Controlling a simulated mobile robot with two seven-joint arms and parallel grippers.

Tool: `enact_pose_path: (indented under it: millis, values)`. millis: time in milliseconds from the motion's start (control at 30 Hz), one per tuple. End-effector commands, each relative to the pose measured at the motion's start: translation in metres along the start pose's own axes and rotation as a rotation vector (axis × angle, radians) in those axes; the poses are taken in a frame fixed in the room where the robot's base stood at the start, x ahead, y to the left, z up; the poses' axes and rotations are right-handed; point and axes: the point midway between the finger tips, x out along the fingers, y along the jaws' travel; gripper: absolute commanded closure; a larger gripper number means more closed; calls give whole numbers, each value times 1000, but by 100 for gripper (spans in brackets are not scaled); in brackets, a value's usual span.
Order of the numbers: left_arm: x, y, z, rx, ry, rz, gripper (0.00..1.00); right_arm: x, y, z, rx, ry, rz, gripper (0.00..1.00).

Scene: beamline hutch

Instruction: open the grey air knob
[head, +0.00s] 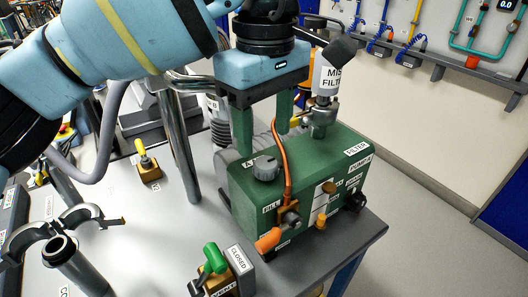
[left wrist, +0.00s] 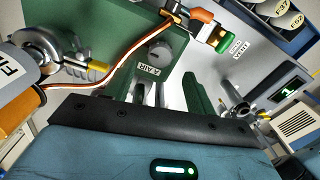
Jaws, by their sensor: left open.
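The grey air knob (head: 265,168) sits on the top face of the green pump (head: 325,165), near its left front corner. In the left wrist view the grey knob (left wrist: 158,51) shows round, with a label reading "A AIR" beside it. My left gripper (head: 263,140) is open and empty, pointing down above the pump. Its two green fingers are apart, and the knob shows just below them in the head view. I see no contact between fingers and knob. In the left wrist view a green finger (left wrist: 195,95) stands right of the knob. My right gripper is out of view.
The mist filter (head: 333,78) stands on the pump close to my left gripper's right. An orange hose (head: 280,150) runs up near the fingers. A green-handled vent valve (head: 213,260) with a "CLOSED" sign is in front; a metal post (head: 180,130) rises at left.

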Motion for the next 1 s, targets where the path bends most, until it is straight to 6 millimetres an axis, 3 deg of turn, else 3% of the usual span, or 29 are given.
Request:
enact_pose_path:
  millis: [300,700,1000]
  values:
    - [42,0,0,0,-2,-1,44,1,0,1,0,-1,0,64]
    - [50,0,0,0,-1,1,44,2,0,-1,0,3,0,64]
    - [50,0,0,0,-1,1,82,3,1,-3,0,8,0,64]
